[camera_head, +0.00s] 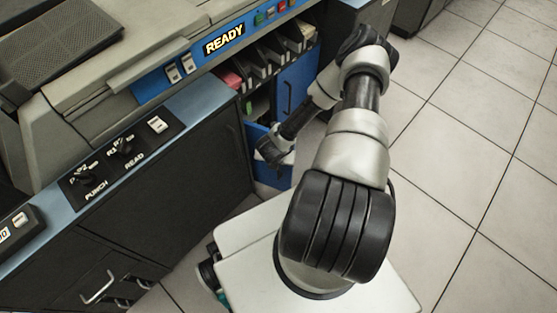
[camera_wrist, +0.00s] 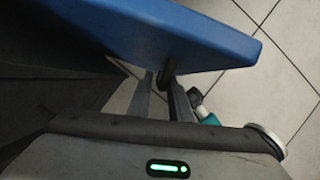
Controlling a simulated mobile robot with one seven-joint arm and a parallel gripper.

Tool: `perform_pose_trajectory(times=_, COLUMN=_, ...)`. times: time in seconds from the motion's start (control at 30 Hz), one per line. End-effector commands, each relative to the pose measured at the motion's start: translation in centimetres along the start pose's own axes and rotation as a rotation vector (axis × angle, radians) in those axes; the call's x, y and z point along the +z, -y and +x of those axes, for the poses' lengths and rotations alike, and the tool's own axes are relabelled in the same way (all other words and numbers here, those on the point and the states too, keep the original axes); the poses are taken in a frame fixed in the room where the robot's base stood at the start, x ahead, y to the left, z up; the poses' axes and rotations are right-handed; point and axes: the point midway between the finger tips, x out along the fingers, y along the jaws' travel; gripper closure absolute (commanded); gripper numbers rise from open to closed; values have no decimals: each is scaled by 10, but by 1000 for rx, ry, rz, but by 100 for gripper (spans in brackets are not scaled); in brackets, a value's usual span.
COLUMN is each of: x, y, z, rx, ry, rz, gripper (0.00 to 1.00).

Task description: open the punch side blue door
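The blue door (camera_head: 257,133) stands low on the machine, left of a second blue door, and appears swung out from its dark compartment. My gripper (camera_head: 264,151) is down in front of it and covers part of it. In the wrist view the door (camera_wrist: 190,35) is a thick blue slab crossing the top, with floor beyond its edge. A dark handle (camera_wrist: 168,66) stands out from its near face. My gripper (camera_wrist: 161,86) has its fingers apart at this handle, which lies close to the right finger. Contact between them cannot be told.
The second blue door (camera_head: 295,84) with a dark handle looks shut. Card trays (camera_head: 275,55) sit above the compartment. The dark cabinet (camera_head: 165,190) with PUNCH and READ switches stands to the left. Tiled floor (camera_head: 470,130) is clear on the right.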

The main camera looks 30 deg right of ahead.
Motion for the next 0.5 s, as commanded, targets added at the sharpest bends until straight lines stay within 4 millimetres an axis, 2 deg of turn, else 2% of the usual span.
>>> perform_pose_trajectory(times=0.33, x=1, y=0, z=-1, rx=-1, ry=2, rz=2, gripper=72)
perform_pose_trajectory(times=0.5, x=3, y=1, z=-17, rx=-1, ry=3, rz=1, gripper=72)
